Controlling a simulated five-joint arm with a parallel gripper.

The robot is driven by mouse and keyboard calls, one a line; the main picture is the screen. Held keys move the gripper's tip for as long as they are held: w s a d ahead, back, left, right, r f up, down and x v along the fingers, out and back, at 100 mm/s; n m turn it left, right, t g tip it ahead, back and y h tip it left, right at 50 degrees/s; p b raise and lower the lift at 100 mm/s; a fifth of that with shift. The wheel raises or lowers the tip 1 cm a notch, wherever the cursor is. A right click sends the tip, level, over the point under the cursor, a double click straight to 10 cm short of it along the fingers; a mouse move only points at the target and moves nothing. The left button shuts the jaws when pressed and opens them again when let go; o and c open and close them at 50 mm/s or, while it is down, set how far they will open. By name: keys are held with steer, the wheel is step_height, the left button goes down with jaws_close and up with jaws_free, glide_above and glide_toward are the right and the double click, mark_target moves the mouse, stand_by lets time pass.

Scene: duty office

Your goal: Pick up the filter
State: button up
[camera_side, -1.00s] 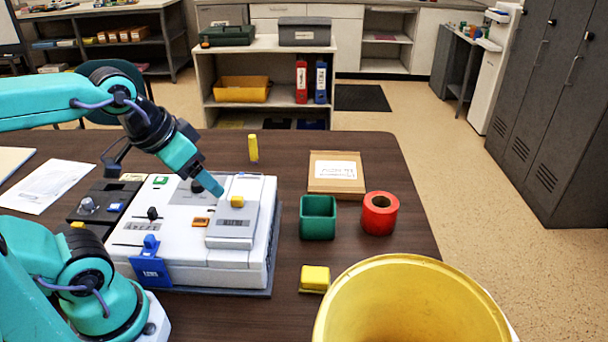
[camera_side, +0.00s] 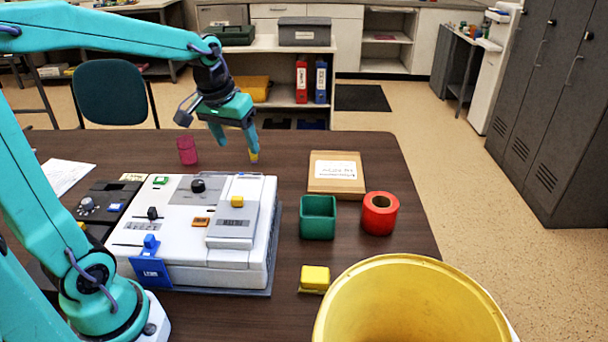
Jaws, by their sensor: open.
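No part is clearly marked as a loose filter. A small upright yellow piece (camera_side: 254,157) stands at the back of the dark table, mostly hidden behind my gripper's right finger. My gripper (camera_side: 235,144) points down with its fingers apart and holds nothing visible. Whether it touches the yellow piece cannot be told. A magenta cylinder (camera_side: 187,150) stands to the left of my gripper. The white device (camera_side: 185,240) lies in front, with a raised lid (camera_side: 236,212) bearing a yellow knob (camera_side: 237,201) and a label too small to read surely.
A green open box (camera_side: 318,232), a red ring-shaped roll (camera_side: 368,215) and a cardboard tray with a white label (camera_side: 337,186) stand to the right. A yellow block (camera_side: 315,275) and a large yellow bucket (camera_side: 355,290) are at the front. The table behind the tray is clear.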

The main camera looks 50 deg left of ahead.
steer(key=w+a+f+n+g, duration=0.1)
steer(key=w+a+f, duration=0.2)
steer(key=a+f, duration=0.1)
steer(key=w+a+f+n+g, duration=0.1)
steer(key=w+a+f+n, duration=0.1)
steer(key=a+f, duration=0.3)
steer(key=w+a+f+n+g, duration=0.1)
steer(key=w+a+f+n, duration=0.1)
steer(key=w+a+f, duration=0.2)
steer(key=shift+w+a+f+h, duration=0.1)
steer(key=shift+a+f+h, duration=0.05)
steer(key=shift+a+f, duration=0.35)
steer(key=shift+a+f+h, duration=0.15)
steer(key=shift+a+f, duration=0.1)
steer(key=shift+a, duration=0.35)
steer(key=shift+a+f, duration=0.25)
steer(key=shift+f, duration=0.05)
steer(key=shift+f, duration=0.1)
steer(key=shift+f, duration=1.15)
steer(key=shift+f, duration=0.15)
steer(key=shift+w+a+f, duration=0.15)
steer(key=shift+f, duration=2.3)
steer(key=shift+c, duration=0.4)
